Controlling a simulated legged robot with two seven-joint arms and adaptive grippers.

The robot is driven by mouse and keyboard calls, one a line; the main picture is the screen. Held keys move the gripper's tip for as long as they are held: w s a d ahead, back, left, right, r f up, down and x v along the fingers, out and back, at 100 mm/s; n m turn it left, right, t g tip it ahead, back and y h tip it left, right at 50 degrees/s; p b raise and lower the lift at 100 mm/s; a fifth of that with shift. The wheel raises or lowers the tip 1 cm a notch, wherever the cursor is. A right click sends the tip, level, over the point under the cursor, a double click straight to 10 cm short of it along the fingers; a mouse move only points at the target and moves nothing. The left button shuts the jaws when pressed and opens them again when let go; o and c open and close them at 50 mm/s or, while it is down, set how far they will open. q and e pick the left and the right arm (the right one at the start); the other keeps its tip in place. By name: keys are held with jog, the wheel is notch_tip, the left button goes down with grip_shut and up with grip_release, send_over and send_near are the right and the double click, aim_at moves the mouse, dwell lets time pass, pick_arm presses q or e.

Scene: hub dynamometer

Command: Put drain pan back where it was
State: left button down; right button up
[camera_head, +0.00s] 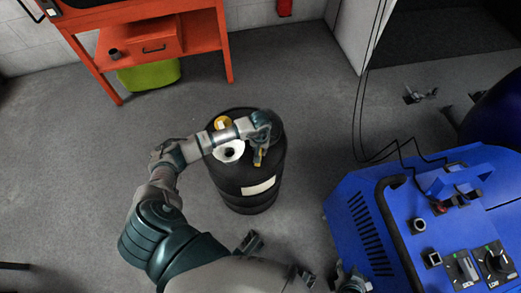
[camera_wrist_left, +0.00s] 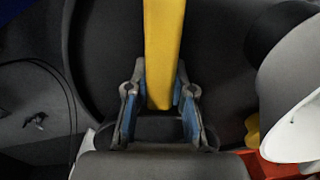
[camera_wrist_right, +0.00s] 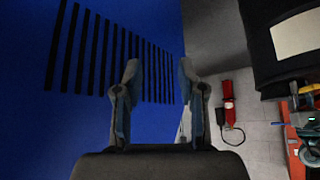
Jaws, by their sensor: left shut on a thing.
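My left gripper (camera_head: 260,143) is over the right part of the top of a black drum (camera_head: 233,183). In the left wrist view, the left gripper (camera_wrist_left: 160,98) is shut on a yellow bar (camera_wrist_left: 163,50), one finger on each side. A bit of this bar (camera_head: 258,158) shows below the gripper in the head view. I cannot tell whether the bar belongs to a drain pan; no pan shape shows clearly. My right gripper (camera_wrist_right: 160,75) is open and empty in the right wrist view, in front of a blue machine (camera_wrist_right: 90,110).
A white round piece (camera_head: 229,152) and a yellow piece (camera_head: 222,122) are on the drum top. An orange bench (camera_head: 205,38) with a green bin (camera_head: 150,76) below stands at the back. The blue machine fills the right front. The floor left of the drum is clear.

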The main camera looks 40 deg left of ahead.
pick_arm(q)
jog(key=shift+a+f, duration=0.1)
jog(key=c, duration=1.1)
grip_release()
jog(key=shift+a, duration=0.1)
jog(key=shift+o, duration=0.5)
jog(key=shift+a, duration=0.1)
pick_arm(e)
jog(key=shift+w+a, duration=0.2)
jog(key=shift+a, duration=0.15)
jog(key=shift+r, duration=0.1)
